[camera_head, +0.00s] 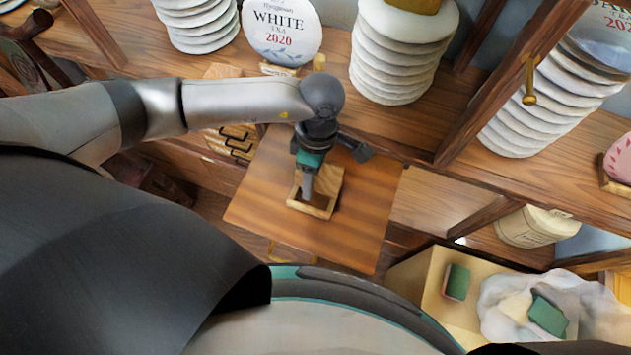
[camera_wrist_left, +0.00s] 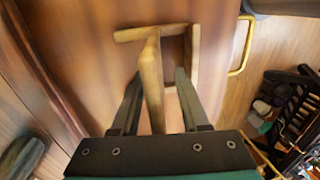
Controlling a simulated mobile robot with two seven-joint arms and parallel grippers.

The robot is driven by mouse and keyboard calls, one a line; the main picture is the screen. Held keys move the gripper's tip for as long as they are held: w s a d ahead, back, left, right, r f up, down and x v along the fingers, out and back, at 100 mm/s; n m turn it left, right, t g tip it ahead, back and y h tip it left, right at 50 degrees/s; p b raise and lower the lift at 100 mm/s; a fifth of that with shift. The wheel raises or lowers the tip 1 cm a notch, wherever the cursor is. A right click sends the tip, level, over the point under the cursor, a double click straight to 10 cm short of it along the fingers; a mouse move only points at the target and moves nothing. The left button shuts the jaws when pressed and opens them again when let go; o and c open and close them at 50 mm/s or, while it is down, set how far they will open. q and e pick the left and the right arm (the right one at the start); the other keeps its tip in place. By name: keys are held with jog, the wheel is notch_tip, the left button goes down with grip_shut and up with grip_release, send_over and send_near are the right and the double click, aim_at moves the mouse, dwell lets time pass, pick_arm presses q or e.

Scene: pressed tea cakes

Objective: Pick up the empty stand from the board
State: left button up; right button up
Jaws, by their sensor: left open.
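The empty stand (camera_head: 322,210) is a small light-wood piece lying on the brown wooden board (camera_head: 365,215) in the head view. My left gripper (camera_head: 307,193) reaches down over it from above and hides part of it. In the left wrist view the stand (camera_wrist_left: 152,82) shows an upright bar and a flat angled frame. The open fingers of my left gripper (camera_wrist_left: 157,100) are on either side of the bar. A gap shows on both sides, so the bar is not gripped. My right gripper is not in view.
Stacks of wrapped tea cakes (camera_head: 395,60) and a "White 2020" cake (camera_head: 282,30) stand on the shelf behind. A wooden post (camera_head: 510,80) rises to the right. A box (camera_head: 425,275) with green-topped items is at lower right. A brass handle (camera_wrist_left: 243,45) is beside the board.

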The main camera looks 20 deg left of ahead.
pick_arm(q)
grip_shut()
jog(key=shift+r, duration=0.15)
dwell(0.6)
